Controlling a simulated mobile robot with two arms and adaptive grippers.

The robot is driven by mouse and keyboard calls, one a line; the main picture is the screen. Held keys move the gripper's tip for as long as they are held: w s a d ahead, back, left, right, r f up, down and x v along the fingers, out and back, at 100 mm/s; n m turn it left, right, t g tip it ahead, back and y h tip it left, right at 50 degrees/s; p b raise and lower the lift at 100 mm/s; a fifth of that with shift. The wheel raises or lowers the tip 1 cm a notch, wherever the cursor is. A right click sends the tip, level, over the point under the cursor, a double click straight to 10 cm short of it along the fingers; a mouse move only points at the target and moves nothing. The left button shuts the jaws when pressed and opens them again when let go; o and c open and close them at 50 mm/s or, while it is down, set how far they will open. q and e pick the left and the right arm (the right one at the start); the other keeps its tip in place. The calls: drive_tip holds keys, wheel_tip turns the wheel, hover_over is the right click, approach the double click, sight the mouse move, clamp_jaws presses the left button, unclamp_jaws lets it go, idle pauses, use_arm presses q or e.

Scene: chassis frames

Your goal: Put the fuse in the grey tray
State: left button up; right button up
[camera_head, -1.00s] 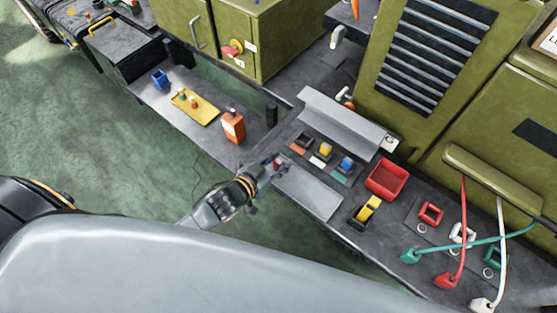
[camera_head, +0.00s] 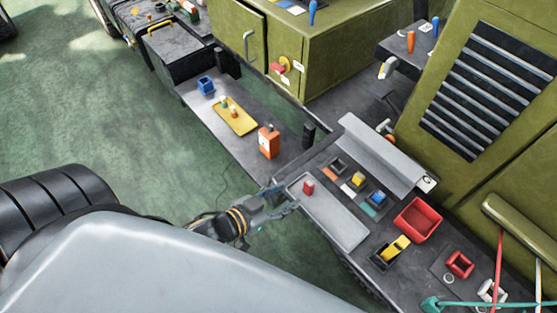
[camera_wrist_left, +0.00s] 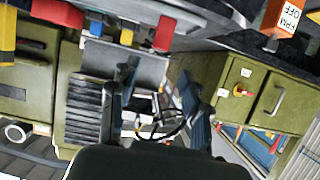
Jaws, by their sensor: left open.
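The red fuse (camera_head: 308,188) lies in the grey tray (camera_head: 338,222), near its far left end. My left gripper (camera_head: 286,201) is open and empty, at the left edge of the tray and just apart from the fuse. In the left wrist view the gripper's two fingers (camera_wrist_left: 158,88) stand apart with nothing between them. A red block (camera_wrist_left: 164,34) above them there looks like the fuse. My right gripper is not in view.
A yellow block (camera_head: 358,179) and a blue block (camera_head: 378,198) sit in sockets beside the tray, with a red bin (camera_head: 418,219) to their right. An orange box (camera_head: 269,142) and a yellow tray (camera_head: 234,116) stand on the lower shelf. A sloped grey panel (camera_head: 380,155) rises behind the sockets.

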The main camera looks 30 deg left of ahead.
use_arm(q)
drive_tip(key=shift+v, duration=0.8)
drive_tip(key=s+a+f+g+y, duration=0.1)
drive_tip(key=s+a+f+g, duration=0.1)
drive_tip(key=f, duration=0.6)
drive_tip(key=s+a+f+n+g+y, duration=0.1)
drive_tip(key=s+a+f, duration=0.15)
drive_tip(key=f, duration=0.65)
drive_tip(key=s+a+f+g+y, duration=0.2)
drive_tip(key=a+f, duration=0.1)
drive_tip(key=f, duration=0.5)
drive_tip(key=s+d+f+g, duration=0.2)
drive_tip(key=s+f+g, duration=0.4)
drive_tip(key=s+f, duration=1.1)
drive_tip(key=s, duration=0.4)
drive_tip(key=shift+f+n+g+y, duration=0.3)
drive_tip(key=shift+g, duration=0.1)
drive_tip(key=shift+d, duration=0.1)
drive_tip(key=shift+f+b, duration=0.65)
drive_tip(key=shift+b, duration=0.05)
